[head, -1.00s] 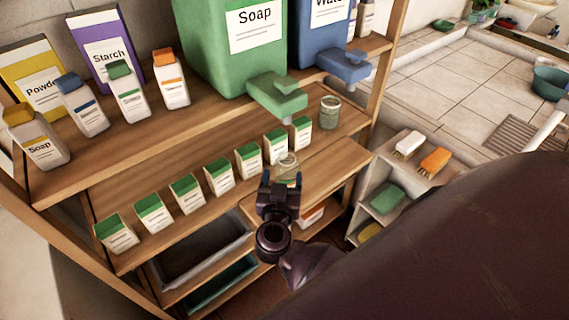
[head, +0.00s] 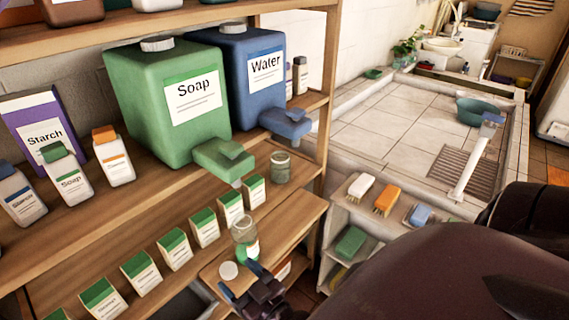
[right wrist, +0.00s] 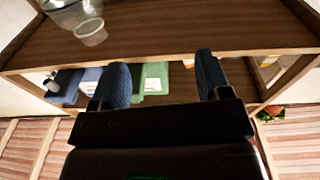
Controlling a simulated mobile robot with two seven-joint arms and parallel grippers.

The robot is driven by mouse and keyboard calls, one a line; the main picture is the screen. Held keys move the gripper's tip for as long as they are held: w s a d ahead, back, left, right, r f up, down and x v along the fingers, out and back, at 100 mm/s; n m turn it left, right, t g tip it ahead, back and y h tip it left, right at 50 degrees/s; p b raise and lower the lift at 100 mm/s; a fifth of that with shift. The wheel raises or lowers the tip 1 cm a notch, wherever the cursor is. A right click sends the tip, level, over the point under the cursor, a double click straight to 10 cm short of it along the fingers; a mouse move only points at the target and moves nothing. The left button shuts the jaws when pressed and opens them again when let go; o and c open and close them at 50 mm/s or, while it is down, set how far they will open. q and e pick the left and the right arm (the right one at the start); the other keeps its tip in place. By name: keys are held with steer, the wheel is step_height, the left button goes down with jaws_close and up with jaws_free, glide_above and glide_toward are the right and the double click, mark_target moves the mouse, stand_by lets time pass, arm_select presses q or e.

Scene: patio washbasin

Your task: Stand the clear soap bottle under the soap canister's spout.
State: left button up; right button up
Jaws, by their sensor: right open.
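The green soap canister (head: 165,105) stands on the upper shelf, its green spout (head: 225,160) jutting over the shelf's front edge. A clear bottle (head: 245,235) with a green-and-white patch low on it stands upright on the lower pull-out board, forward of the spout and not under it. My right gripper (head: 240,280) is open and empty, just in front of this bottle and below it in the picture. The right wrist view shows its two fingers (right wrist: 160,85) apart, with a clear vessel (right wrist: 90,30) at upper left. My left gripper is not in view.
A greenish glass jar (head: 280,167) stands near the blue water canister's spout (head: 287,122). Several green-topped cartons (head: 205,228) line the lower shelf. A white round disc (head: 229,271) lies beside the clear bottle. A side rack (head: 350,215) with brushes stands to the right.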

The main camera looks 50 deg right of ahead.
steer(key=s+d+f+g, duration=0.6)
steer(key=s+f+g, duration=0.1)
steer(key=f, duration=0.3)
steer(key=shift+s+f+h, duration=0.35)
steer(key=shift+s+h, duration=0.05)
steer(key=shift+s, duration=0.1)
